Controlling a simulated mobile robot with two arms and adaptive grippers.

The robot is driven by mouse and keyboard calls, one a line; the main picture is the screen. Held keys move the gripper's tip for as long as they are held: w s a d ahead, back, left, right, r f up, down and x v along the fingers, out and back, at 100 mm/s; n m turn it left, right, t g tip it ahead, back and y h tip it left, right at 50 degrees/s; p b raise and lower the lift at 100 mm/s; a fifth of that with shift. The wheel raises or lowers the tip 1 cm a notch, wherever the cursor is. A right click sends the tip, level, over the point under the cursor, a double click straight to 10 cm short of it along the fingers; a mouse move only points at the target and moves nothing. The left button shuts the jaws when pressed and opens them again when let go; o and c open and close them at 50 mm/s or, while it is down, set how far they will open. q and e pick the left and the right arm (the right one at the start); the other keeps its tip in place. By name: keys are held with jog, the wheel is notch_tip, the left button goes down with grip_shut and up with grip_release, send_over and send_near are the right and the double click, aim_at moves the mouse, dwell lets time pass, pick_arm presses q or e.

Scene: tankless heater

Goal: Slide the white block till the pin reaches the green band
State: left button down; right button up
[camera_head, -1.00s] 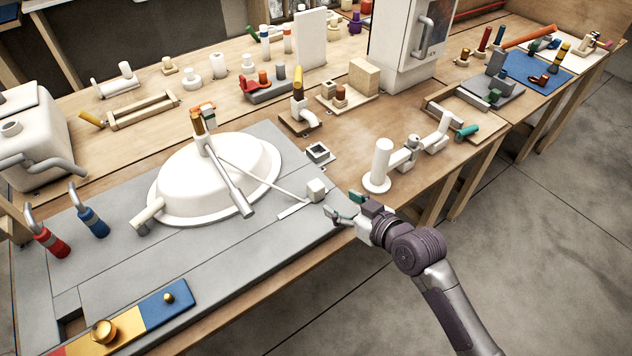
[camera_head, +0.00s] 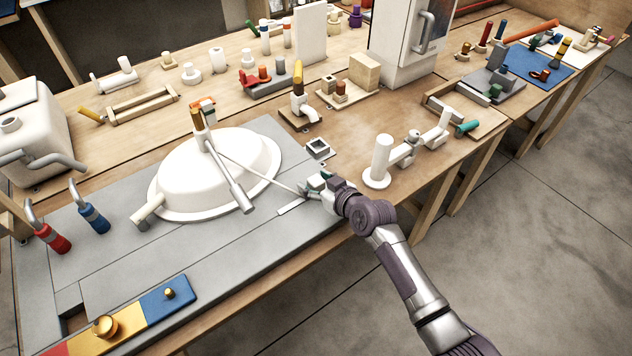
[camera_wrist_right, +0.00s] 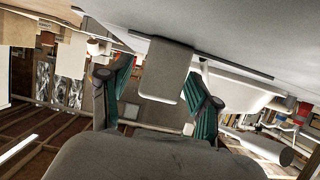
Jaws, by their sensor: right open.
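In the head view my right gripper (camera_head: 315,187) is at the end of the thin rod (camera_head: 262,172), over the spot of the white block, which it mostly hides. In the right wrist view, a block (camera_wrist_right: 167,70), grey in shadow, stands between the two spread green-padded fingers. Gaps show beside it; I cannot tell whether a finger touches. The rod runs to the lever on the white oval basin (camera_head: 215,178). A narrow pale strip (camera_head: 291,207) lies on the board beside the gripper. I cannot make out the pin or green band. My left gripper is not in view.
A small square socket (camera_head: 317,149) is behind the gripper. A white post fixture (camera_head: 380,160) stands to its right. The grey board (camera_head: 230,250) is clear in front of the basin. A red, yellow and blue strip (camera_head: 125,328) with brass knobs lies at front left.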

aim_at(304, 199)
grip_shut()
jog(key=shift+s+a+p, duration=0.9)
jog(key=shift+s+a, duration=0.05)
jog(key=shift+a, duration=0.25)
jog(key=shift+s+a+f, duration=0.1)
jog(key=shift+s+a, duration=0.05)
jog(key=shift+a, duration=0.2)
grip_release()
jog(key=shift+d, duration=0.1)
